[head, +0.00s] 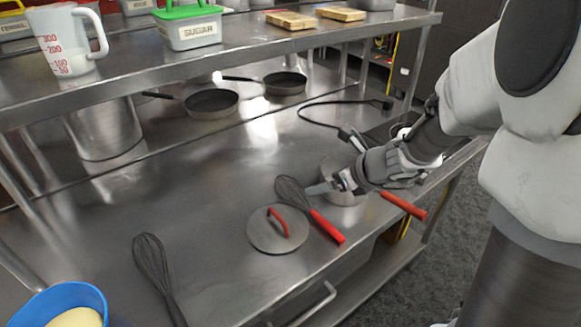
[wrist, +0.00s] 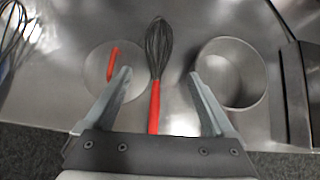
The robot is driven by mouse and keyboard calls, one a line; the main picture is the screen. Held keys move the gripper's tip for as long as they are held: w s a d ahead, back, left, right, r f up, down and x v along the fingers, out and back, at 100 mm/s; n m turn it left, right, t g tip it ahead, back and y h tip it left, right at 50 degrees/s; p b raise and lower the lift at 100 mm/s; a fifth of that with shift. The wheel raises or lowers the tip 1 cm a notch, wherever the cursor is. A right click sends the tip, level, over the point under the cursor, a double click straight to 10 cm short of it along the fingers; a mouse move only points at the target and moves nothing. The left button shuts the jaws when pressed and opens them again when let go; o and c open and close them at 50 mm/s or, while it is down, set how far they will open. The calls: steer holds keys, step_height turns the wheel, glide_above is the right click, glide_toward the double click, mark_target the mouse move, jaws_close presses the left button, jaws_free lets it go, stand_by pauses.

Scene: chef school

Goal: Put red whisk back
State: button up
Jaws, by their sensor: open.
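The red whisk (head: 326,226) lies on the steel counter, its dark wire head toward the back and its red handle toward the front edge. In the wrist view the red whisk (wrist: 154,105) lies between the two fingers, its handle running down toward the palm. My gripper (head: 318,188) is above the whisk's upper part in the head view. In the wrist view my gripper (wrist: 160,75) is open, a finger on each side of the handle, with no visible contact. The gap in height between them is hard to tell.
A pot lid (head: 263,240) with a red handle lies left of the whisk. A steel pot (wrist: 231,72) with a red handle stands right. Another dark whisk (head: 155,272) and a blue bowl (head: 60,300) are at front left. Two pans (head: 211,104) sit behind, under a shelf (head: 200,70).

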mark_target(295, 188)
steer(key=b+x, duration=0.3)
steer(key=x, duration=1.3)
steer(key=shift+w+a+f+b, duration=0.1)
steer(key=shift+a+f+b, duration=0.1)
steer(key=shift+b, duration=0.1)
steer(key=c, duration=1.3)
steer(key=shift+r+p, duration=0.3)
steer(key=shift+r, duration=0.3)
steer(key=r+p, duration=0.1)
steer(key=r, duration=0.3)
steer(key=shift+d+p, duration=0.25)
steer(key=shift+p, duration=0.15)
steer(key=shift+s+d+r+m+t+h+p, duration=0.35)
steer(key=shift+s+d+r+m, duration=0.3)
steer(key=shift+s+d+r, duration=0.7)
steer(key=shift+s+d+r+m+t+h+p, duration=0.1)
steer(key=shift+s+d+r+m+h+p, duration=0.45)
steer(key=shift+d+r, duration=1.15)
steer(key=shift+s+d+r+m+t+h+p, duration=0.2)
steer(key=shift+s+d+r+m+h, duration=0.4)
steer(key=shift+s+d+r, duration=0.85)
